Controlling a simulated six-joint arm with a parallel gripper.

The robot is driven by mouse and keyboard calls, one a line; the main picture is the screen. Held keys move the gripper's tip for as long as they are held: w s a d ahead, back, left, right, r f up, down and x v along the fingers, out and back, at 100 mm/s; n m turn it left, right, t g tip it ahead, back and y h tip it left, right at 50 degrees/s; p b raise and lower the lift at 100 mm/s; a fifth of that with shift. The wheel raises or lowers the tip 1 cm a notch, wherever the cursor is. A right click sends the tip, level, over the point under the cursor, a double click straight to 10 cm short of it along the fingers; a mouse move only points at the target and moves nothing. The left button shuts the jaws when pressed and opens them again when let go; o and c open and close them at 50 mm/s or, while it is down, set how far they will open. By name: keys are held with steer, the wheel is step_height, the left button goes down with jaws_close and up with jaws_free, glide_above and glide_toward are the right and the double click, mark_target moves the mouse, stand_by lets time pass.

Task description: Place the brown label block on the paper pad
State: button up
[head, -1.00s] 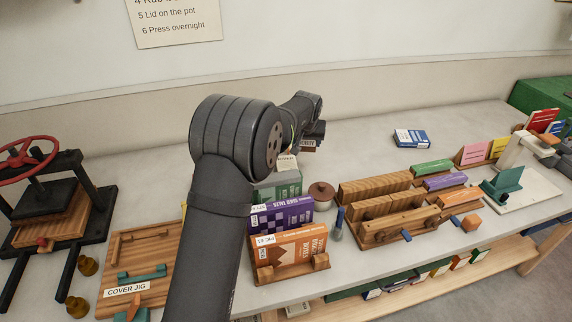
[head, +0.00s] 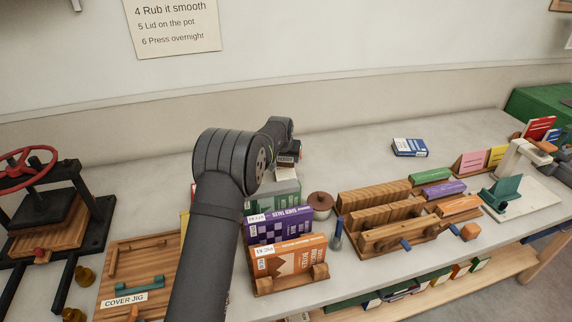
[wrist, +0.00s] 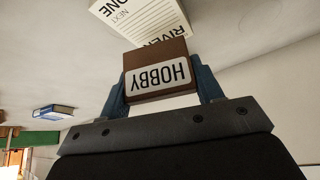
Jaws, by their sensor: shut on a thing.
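The brown label block (wrist: 155,52), with a white label reading HOBBY, is held between the two blue fingers of my gripper (wrist: 160,82) in the wrist view. It also shows small and dark in the head view (head: 287,160), beneath the end of my arm. The paper pad (wrist: 140,14), cream with printed lines, lies beyond the block in the wrist view, and the block covers part of it. In the head view the pad is mostly hidden by my arm and the block. I cannot tell whether the block touches the pad.
Orange (head: 290,262) and purple (head: 280,225) books stand in front of the pad area, with a brown lidded pot (head: 320,204) beside them. A wooden rack (head: 385,220) stands to the right. A blue book (head: 409,147) lies farther back; bare bench surrounds it.

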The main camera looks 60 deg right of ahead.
mark_target(286, 172)
steer(key=shift+f, duration=1.55)
steer(key=shift+f, duration=0.1)
steer(key=o, duration=1)
steer(key=shift+c, duration=0.2)
steer(key=shift+s+r, duration=0.1)
steer(key=shift+r, duration=0.15)
steer(key=v, duration=1.1)
steer(key=shift+a+r, duration=0.25)
steer(key=shift+r, duration=0.05)
steer(key=shift+f, duration=0.1)
